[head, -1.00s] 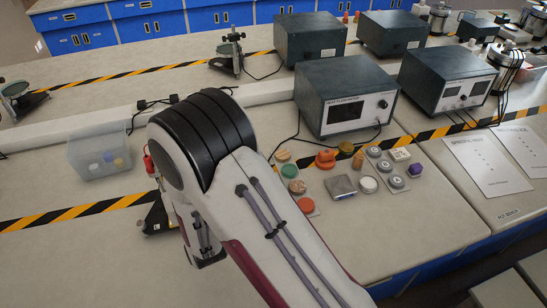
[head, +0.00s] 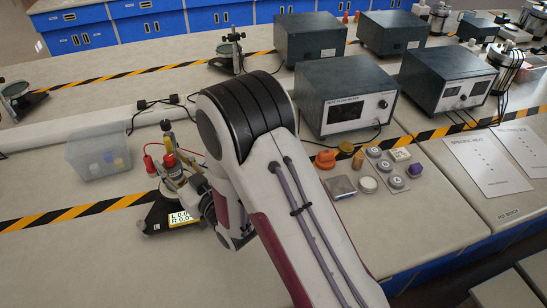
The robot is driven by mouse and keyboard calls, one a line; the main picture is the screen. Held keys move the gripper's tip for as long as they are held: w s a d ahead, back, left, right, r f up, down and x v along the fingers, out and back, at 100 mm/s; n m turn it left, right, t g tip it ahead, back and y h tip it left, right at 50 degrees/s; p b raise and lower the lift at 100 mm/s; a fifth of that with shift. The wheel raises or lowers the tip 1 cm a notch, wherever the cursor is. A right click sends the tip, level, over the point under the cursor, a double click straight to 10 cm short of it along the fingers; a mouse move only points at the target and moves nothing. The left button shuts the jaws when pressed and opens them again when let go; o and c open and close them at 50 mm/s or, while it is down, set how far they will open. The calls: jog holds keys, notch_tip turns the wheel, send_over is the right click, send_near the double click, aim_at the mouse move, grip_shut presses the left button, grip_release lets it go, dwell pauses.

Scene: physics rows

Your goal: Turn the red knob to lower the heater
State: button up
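A small apparatus with a black base (head: 160,212) and a lit display (head: 183,218) stands on the bench, left of my arm. A red knob-like part (head: 169,160) shows near its top, with another red part (head: 150,164) just to its left. I cannot tell which of these is the knob that moves the heater. The heater itself cannot be made out. My arm's wrist end reaches down close to the apparatus's right side. The fingertips are hidden or too small to tell from the apparatus, so their opening and any contact are unclear.
A clear plastic bin (head: 98,152) with small items stands to the left. Grey instrument boxes (head: 345,95) stand behind and right. Small weights, an orange piece (head: 325,159) and a purple piece (head: 415,169) lie right of my arm. The front left bench is clear.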

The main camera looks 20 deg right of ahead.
jog(key=shift+d+n+g+y, duration=0.15)
jog(key=shift+n+g+y, duration=0.4)
jog(key=shift+y, duration=0.25)
jog(key=shift+s+d, duration=0.1)
jog(key=shift+s, duration=0.05)
jog(key=s+d+r+m+g+h, duration=0.2)
jog(key=s+d+r+h, duration=0.2)
jog(key=s+d, duration=0.4)
jog(key=s+d+r+m+g+h, duration=0.2)
jog(key=s+d+r+h, duration=0.3)
jog(key=d, duration=0.8)
jog(key=shift+s+d+r+g, duration=0.35)
jog(key=shift+s+r+g, duration=0.45)
jog(key=shift+s, duration=0.7)
dwell(0.7)
jog(key=shift+r, duration=0.1)
